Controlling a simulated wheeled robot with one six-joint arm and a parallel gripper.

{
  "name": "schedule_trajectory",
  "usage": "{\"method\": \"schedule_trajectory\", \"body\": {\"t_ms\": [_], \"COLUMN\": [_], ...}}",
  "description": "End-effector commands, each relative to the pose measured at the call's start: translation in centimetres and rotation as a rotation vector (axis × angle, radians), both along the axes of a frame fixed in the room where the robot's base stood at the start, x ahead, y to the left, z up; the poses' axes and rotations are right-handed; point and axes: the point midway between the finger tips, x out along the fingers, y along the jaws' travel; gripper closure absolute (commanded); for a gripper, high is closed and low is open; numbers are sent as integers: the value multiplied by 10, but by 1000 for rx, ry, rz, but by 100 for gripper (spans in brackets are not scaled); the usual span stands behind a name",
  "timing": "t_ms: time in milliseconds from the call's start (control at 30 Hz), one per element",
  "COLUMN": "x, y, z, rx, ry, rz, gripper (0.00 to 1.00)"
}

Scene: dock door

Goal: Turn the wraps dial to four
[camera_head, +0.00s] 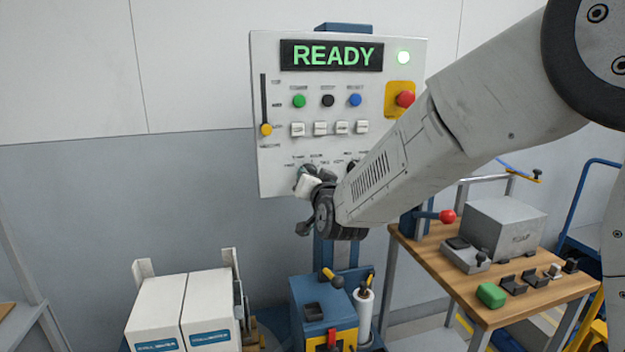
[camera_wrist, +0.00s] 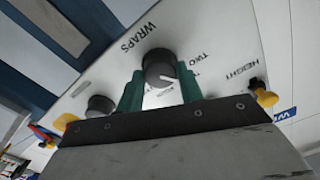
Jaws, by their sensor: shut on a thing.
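The wraps dial (camera_wrist: 159,65) is a dark round knob on the white control panel (camera_head: 275,185), under the printed word WRAPS in the wrist view. My gripper (camera_wrist: 160,86) has its two green fingers on either side of the dial, shut on it. The dial's white mark points toward the lower right in the wrist view. TWO is printed to the right of the dial; the smaller print below is too blurred to read surely. In the head view my gripper (camera_head: 308,183) is at the panel's lower part and hides most of the dial.
A red stop button (camera_head: 405,99), coloured buttons and a slider (camera_head: 266,129) sit above my gripper. White boxes (camera_head: 160,305) stand at lower left, a wooden bench (camera_head: 487,315) at right.

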Motion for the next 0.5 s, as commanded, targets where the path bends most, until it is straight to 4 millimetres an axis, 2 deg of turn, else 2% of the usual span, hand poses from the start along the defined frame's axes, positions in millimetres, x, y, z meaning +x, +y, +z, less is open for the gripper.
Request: {"method": "schedule_trajectory", "body": {"t_ms": [500], "x": [0], "y": [0], "z": [0], "rx": [470], "ry": [136], "rz": [-1], "gripper": [86]}}
